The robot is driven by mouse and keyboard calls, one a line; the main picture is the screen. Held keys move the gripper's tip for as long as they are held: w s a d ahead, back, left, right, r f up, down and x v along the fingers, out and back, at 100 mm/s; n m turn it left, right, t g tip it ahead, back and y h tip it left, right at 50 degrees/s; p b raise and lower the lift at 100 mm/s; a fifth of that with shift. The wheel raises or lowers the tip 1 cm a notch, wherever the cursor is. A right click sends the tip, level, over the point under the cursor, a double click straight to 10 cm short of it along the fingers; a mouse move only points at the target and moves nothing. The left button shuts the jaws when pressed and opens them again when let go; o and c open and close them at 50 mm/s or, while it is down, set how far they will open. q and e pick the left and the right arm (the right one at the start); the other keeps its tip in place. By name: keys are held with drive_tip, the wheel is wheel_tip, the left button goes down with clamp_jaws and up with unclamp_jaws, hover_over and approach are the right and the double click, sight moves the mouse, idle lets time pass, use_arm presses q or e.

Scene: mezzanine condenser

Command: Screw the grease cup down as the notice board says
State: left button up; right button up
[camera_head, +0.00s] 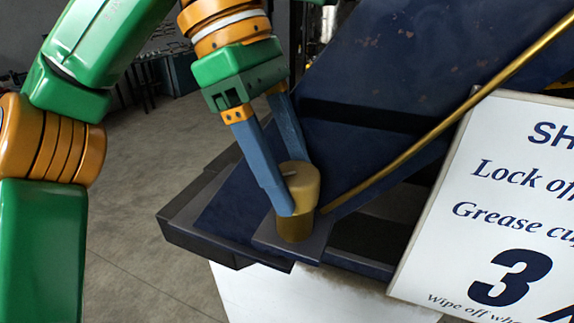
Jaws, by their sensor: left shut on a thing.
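The brass grease cup (304,188) stands upright on a small dark blue bracket plate at the edge of the machine. Its wider cap sits on a narrower, darker base (295,226). My left gripper (288,198) reaches down from above with its blue fingers on either side of the cap, shut on it. The near finger hides part of the cap's left side. The notice board (473,190) is at the right, white with blue writing: "SH…", "Lock of…", "Grease cu…", a large "3", and "Wipe off wh…". Its right part is cut off. My right gripper is not in view.
A thin brass pipe (440,127) runs from beside the cup up to the right. A dark blue sloping machine panel (390,65) stands behind. The notice board is close on the right. Grey floor (150,200) lies open at the left.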

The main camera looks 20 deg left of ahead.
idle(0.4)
use_arm(q)
drive_tip(key=o, duration=1.3)
drive_tip(key=shift+o, duration=0.4)
drive_tip(key=shift+s, duration=0.2)
drive_tip(key=shift+s+r, duration=0.1)
drive_tip(key=shift+s, duration=0.1)
drive_tip(key=shift+w, duration=0.15)
